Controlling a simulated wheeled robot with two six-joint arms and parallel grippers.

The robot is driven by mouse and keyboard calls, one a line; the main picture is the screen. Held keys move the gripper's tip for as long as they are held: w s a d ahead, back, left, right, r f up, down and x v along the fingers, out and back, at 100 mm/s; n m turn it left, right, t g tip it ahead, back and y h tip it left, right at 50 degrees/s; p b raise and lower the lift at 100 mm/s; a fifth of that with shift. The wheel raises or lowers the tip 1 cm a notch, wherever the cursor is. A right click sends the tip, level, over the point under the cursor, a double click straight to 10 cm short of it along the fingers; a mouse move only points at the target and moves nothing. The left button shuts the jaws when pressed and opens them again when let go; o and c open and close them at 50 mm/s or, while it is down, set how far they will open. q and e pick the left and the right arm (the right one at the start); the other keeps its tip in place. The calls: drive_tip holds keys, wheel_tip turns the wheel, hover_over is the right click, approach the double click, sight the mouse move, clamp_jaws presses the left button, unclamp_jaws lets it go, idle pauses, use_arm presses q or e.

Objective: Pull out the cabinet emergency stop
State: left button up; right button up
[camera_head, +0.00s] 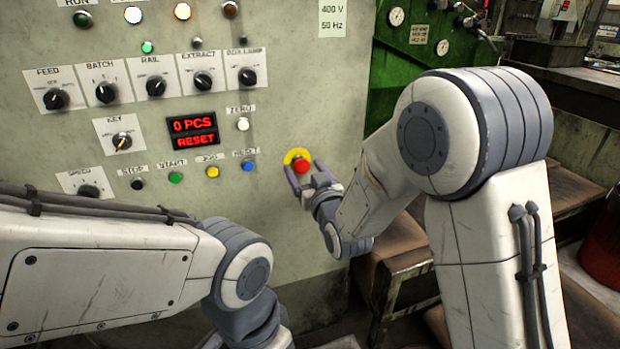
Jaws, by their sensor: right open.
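The emergency stop, a red mushroom button (301,165) on a yellow disc (289,156), sits at the right side of the grey cabinet front (290,80). My right gripper (306,176) is open just at the button, with one finger to its left and the other to its lower right. I cannot tell whether the fingers touch it. My left arm comes in low from the left, and its gripper is out of the picture below.
The cabinet carries several knobs (105,91), a red display (194,130) reading "0 PCS RESET", and a row of push buttons (175,178) left of the emergency stop. A green machine (420,70) stands behind at the right. A red drum (603,250) is at the right edge.

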drive_tip(key=b+v, duration=0.9)
drive_tip(key=v, duration=0.1)
idle(0.3)
